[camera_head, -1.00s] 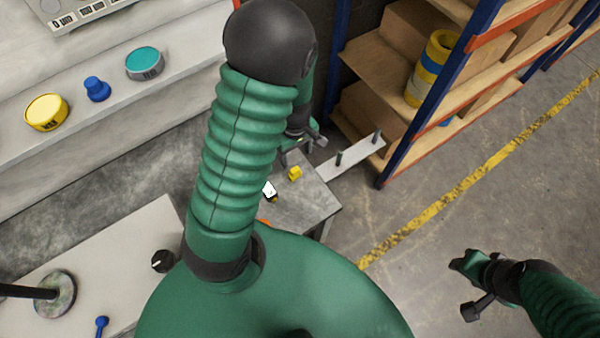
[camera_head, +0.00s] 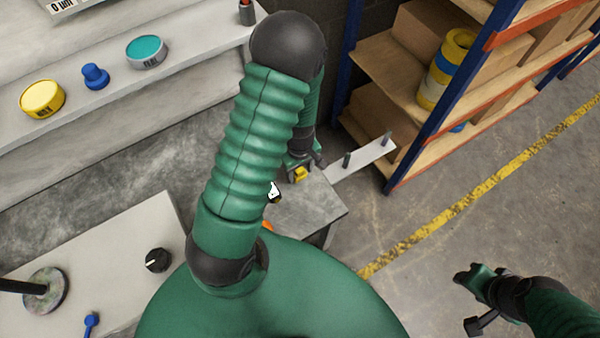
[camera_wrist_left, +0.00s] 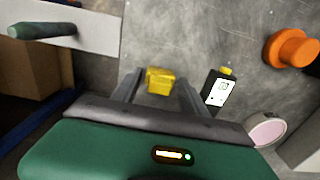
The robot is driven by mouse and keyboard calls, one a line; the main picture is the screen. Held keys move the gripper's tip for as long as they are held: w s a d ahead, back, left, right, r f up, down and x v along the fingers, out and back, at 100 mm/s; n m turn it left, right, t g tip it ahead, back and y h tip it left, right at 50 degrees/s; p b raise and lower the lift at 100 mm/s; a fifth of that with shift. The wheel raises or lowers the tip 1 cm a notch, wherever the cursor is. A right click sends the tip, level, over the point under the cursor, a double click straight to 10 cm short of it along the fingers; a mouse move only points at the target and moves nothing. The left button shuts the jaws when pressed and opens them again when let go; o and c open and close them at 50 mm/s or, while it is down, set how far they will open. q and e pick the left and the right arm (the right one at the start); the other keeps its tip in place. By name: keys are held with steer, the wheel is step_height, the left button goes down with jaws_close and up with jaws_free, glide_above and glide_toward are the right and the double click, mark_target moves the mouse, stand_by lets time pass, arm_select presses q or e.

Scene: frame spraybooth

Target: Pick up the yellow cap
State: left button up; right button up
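The small yellow cap (camera_head: 300,174) sits on the grey table (camera_head: 318,212) beyond my left arm. In the left wrist view the yellow cap (camera_wrist_left: 160,81) lies between the tips of my left gripper (camera_wrist_left: 158,84), whose two fingers stand apart on either side of it. I cannot tell whether either finger touches it. My left gripper (camera_head: 303,165) is right at the cap in the head view. My right gripper (camera_head: 470,300) is at the lower right, over the floor, far from the cap; its finger opening is not clear.
A small black bottle with a white label and yellow top (camera_wrist_left: 219,88) stands right of the left gripper. An orange knob-like part (camera_wrist_left: 291,48) and a pale round piece (camera_wrist_left: 266,131) are further right. A blue-orange shelf rack (camera_head: 425,100) stands behind the table.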

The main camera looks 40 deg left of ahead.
arm_select(q)
steer(key=c, duration=1)
steer(key=shift+r, duration=0.1)
steer(key=shift+c, duration=0.2)
